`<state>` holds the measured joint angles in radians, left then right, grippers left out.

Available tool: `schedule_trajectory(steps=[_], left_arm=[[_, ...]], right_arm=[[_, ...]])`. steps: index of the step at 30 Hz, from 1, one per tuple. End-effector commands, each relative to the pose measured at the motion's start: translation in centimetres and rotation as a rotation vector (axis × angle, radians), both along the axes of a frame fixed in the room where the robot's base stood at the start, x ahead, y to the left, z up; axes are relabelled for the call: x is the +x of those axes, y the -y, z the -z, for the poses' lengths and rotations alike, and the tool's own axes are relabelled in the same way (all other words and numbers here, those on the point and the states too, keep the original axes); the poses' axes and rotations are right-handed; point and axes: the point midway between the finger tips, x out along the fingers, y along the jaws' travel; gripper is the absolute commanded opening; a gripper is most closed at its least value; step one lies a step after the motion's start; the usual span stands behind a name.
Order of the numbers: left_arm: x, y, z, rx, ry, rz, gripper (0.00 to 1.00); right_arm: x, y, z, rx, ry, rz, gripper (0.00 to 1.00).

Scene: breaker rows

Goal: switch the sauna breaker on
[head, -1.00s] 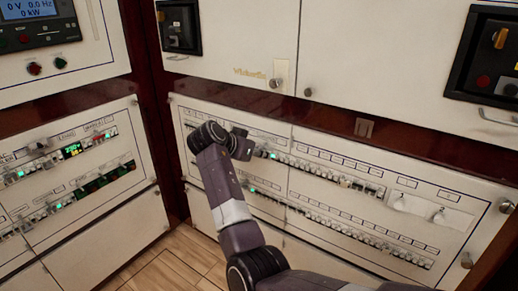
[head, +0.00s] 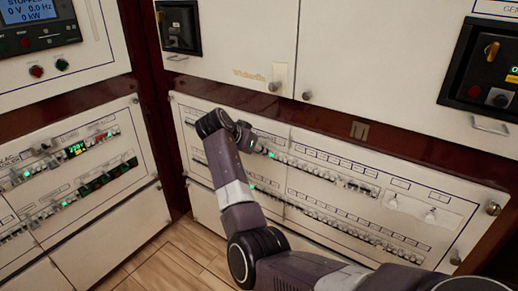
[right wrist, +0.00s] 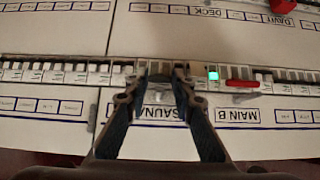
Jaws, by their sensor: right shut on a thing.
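The sauna breaker sits in a row of small white switches. An upside-down SAUNA label (right wrist: 168,113) shows beside it in the right wrist view, partly covered by my fingers. My right gripper (right wrist: 160,70) is shut on the sauna breaker in that row, and its fingertips hide most of it. I cannot tell which way its lever stands. In the head view my right gripper (head: 250,141) is at the upper breaker row of the lower panel (head: 335,150). My left gripper is not in view.
A green-lit switch (right wrist: 213,75) and a red bar (right wrist: 242,84) are just right of my fingers in the wrist view. Other white breakers line the row on both sides. Another panel with green lights (head: 75,150) stands at the left.

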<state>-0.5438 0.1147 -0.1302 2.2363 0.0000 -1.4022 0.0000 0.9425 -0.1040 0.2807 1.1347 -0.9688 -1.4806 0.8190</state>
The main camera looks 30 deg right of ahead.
Motion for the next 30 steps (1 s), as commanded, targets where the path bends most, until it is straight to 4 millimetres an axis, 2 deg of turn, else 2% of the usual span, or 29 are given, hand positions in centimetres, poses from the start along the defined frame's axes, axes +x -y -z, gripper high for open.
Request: schedule_trajectory(steps=[14,15,19,30], left_arm=[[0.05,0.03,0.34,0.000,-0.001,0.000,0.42],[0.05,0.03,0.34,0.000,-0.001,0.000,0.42],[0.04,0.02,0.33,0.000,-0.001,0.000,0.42],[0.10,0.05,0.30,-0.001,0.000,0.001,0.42]], right_arm=[[0.08,0.08,-0.20,0.001,0.003,-0.001,0.00],[0.08,0.08,-0.20,0.001,0.003,-0.001,0.26],[0.06,0.07,-0.17,0.001,0.003,0.000,0.41],[-0.08,-0.43,-0.51,0.002,0.002,-0.002,0.41]])
